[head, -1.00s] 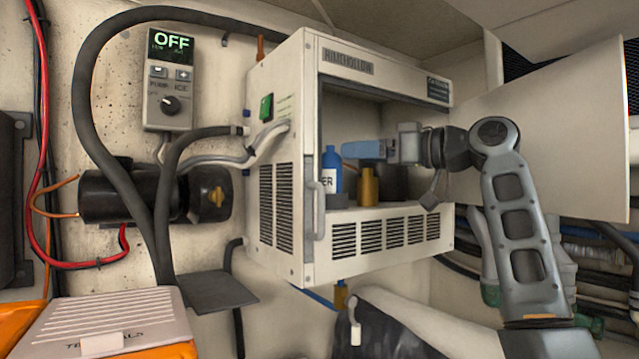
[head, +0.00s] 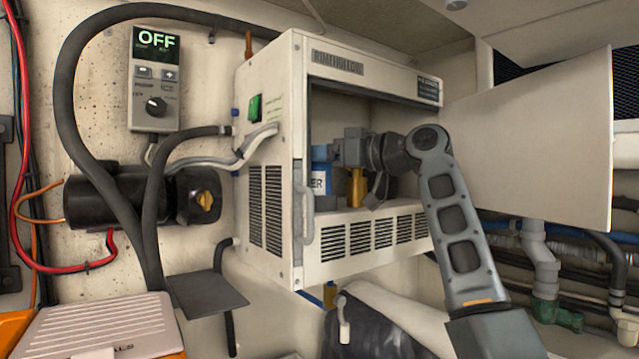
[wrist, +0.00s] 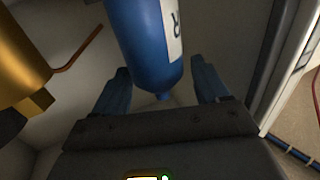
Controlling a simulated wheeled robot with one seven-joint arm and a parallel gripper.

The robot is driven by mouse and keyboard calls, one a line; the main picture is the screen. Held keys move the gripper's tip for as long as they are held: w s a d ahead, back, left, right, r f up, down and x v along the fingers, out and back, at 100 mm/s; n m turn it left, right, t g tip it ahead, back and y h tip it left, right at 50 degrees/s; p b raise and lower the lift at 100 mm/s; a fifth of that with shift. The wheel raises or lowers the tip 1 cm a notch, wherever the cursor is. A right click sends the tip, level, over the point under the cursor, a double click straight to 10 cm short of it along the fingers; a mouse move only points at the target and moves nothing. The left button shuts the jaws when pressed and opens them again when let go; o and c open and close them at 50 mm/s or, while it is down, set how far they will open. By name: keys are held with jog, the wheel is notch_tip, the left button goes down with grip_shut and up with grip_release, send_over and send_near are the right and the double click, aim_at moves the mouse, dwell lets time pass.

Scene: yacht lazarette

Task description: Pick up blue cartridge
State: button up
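The blue cartridge (head: 319,183) stands inside the open white cabinet, its pale label partly showing letters. In the head view my gripper (head: 322,153) reaches in from the right, with its blue fingers at the cartridge's upper part. In the wrist view the cartridge (wrist: 150,45) lies between the two blue fingers of my gripper (wrist: 160,75). Gaps show between it and both fingers, so the gripper is open around it. The cabinet frame hides the cartridge's left side in the head view.
A brass cylinder (head: 357,188) stands just right of the cartridge; it also shows in the wrist view (wrist: 20,60). The cabinet (head: 270,150) has a handle at its left front edge and an open door (head: 540,140) to the right of my arm.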

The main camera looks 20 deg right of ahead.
jog(key=c, duration=1.3)
jog(key=shift+r, duration=0.15)
